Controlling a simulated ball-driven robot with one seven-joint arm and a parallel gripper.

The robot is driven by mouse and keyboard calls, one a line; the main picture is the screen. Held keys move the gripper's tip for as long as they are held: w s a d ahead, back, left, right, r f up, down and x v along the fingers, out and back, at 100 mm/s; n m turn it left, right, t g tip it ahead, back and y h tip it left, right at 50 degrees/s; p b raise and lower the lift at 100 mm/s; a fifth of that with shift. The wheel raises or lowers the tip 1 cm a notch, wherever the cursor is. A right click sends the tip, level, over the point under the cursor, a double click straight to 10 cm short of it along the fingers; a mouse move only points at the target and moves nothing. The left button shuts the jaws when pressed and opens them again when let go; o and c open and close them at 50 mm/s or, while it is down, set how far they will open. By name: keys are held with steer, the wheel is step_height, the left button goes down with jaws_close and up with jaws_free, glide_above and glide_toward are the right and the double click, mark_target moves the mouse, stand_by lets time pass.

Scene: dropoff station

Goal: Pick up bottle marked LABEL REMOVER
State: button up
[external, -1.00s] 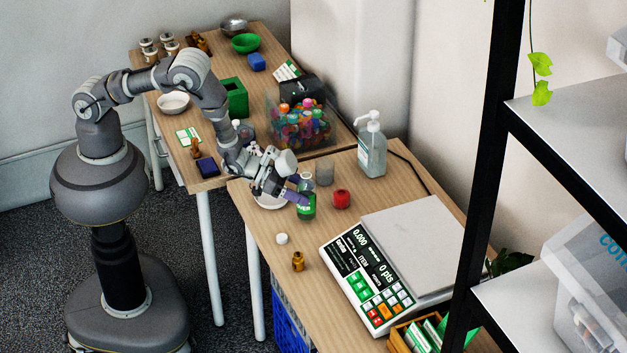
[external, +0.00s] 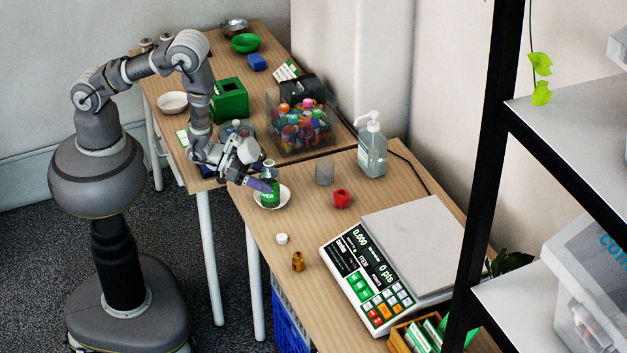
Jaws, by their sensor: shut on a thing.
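The bottle (external: 270,198) has a green label with white letters, of which only the last few can be made out. It stands upright between the fingers of my gripper (external: 268,187), over a white dish (external: 285,196) on the near table. My gripper is shut on the bottle and comes to it from the upper left. The purple fingertips hide part of the bottle. I cannot tell whether its base touches the dish or hangs just above it.
A red cap (external: 341,198), a clear cup (external: 324,173), a white cap (external: 282,239) and a small amber bottle (external: 298,262) stand nearby. A pump bottle (external: 372,148) is behind. A scale (external: 385,270) fills the right side. A clear bin of colourful bottles (external: 303,125) stands on the far table.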

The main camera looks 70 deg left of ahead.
steer(key=shift+s+a+r+p, duration=0.1)
steer(key=shift+s+a, duration=0.35)
steer(key=shift+s, duration=0.35)
steer(key=shift+s+a+r+p, duration=0.1)
steer(key=shift+s+a, duration=0.4)
steer(key=shift+s, duration=0.25)
steer(key=shift+s+a+r+p, duration=0.1)
steer(key=shift+s+a, duration=0.35)
steer(key=shift+s, duration=0.35)
